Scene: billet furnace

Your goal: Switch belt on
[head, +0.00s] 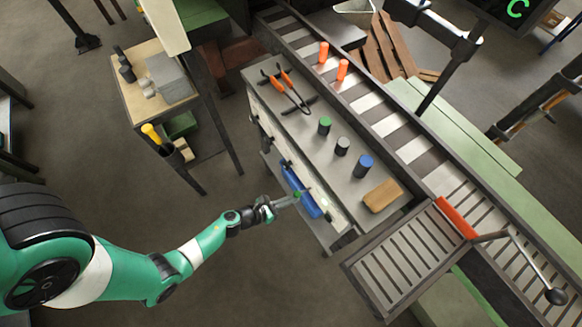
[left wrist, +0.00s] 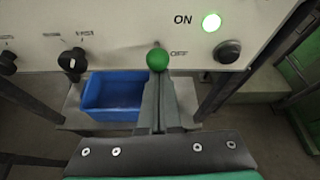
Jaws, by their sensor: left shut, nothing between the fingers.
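The control panel (left wrist: 120,25) fills the top of the left wrist view. On it a green ball knob (left wrist: 158,59) on a short dark stem sits beside the OFF label. The ON label is higher, next to a lamp (left wrist: 211,22) that glows green. A black round button (left wrist: 228,51) is below the lamp. My left gripper (left wrist: 159,95) is shut and empty, its fingertips just under the green ball; I cannot tell whether they touch it. In the head view the left gripper (head: 288,202) reaches the bench's front side. My right gripper is not in view.
A blue bin (left wrist: 113,95) lies below the panel, left of my fingers. The roller conveyor (head: 385,125) runs behind.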

